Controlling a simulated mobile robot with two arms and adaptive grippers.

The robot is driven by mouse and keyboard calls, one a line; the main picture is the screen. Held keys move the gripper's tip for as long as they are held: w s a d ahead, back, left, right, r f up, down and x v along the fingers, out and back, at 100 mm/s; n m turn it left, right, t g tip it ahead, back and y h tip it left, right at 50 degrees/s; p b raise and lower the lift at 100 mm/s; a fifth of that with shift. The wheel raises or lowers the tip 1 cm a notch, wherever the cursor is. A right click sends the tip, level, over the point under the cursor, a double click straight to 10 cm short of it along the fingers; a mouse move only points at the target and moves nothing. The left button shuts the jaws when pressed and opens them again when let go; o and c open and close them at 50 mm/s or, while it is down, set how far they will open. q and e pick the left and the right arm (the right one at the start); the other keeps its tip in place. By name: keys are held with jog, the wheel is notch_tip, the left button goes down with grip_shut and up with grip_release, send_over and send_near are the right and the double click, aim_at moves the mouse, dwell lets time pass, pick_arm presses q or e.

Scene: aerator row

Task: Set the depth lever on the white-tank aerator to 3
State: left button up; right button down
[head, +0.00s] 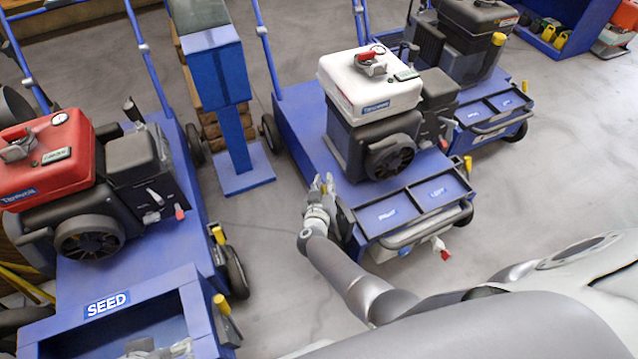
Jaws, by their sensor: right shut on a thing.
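The white-tank aerator (372,85) stands at centre right, with a blue deck, a black engine and two trays at its front. My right gripper (323,187) is at the left side of this deck, beside the engine. It is shut on a small yellow-tipped lever there, mostly hidden by the fingers. I cannot read a depth scale or the lever's setting. Another yellow-tipped handle (467,164) stands at the deck's right side. Part of what looks like my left gripper (160,350) shows at the bottom edge, cut off; its jaws cannot be made out.
A red-tank aerator (48,155) with a SEED box (107,304) stands at left. A black-tank aerator (478,18) is behind at right. A blue post (235,135) stands between the red and white machines.

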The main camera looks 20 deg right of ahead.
pick_arm(q)
jog(key=shift+s+a, duration=0.15)
jog(key=shift+s, duration=0.1)
pick_arm(e)
jog(key=shift+s+a+f, duration=0.1)
jog(key=shift+s+f, duration=0.3)
jog(key=shift+f, duration=0.15)
jog(key=c, duration=1.5)
grip_release()
jog(key=shift+o, duration=1)
jog(key=shift+w+r, duration=0.15)
jog(key=shift+r, duration=0.05)
